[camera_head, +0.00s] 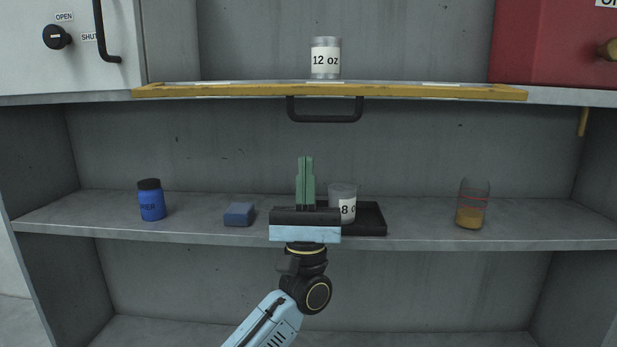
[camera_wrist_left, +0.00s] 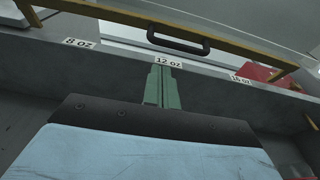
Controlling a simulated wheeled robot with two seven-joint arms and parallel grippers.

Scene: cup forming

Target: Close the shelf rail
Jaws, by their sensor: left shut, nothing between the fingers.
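The yellow shelf rail (camera_head: 250,91) runs along the front of the upper shelf, with a black handle (camera_head: 325,119) hanging from its middle. The rail (camera_wrist_left: 238,54) and its handle (camera_wrist_left: 178,43) also show in the left wrist view, apart from the labelled shelf edge. My left gripper (camera_head: 305,160) is shut and empty. Its green fingers point up, below and slightly left of the handle in the head view, not touching it. The left wrist view shows the fingertips (camera_wrist_left: 162,68) in front of the 12 oz label. My right gripper is out of view.
A 12 oz cup (camera_head: 325,58) stands on the upper shelf behind the rail. The lower shelf holds a blue jar (camera_head: 152,205), a blue sponge (camera_head: 239,214), an 8 oz cup (camera_head: 342,190) at a dark tray (camera_head: 371,219), and an amber-filled jar (camera_head: 471,214).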

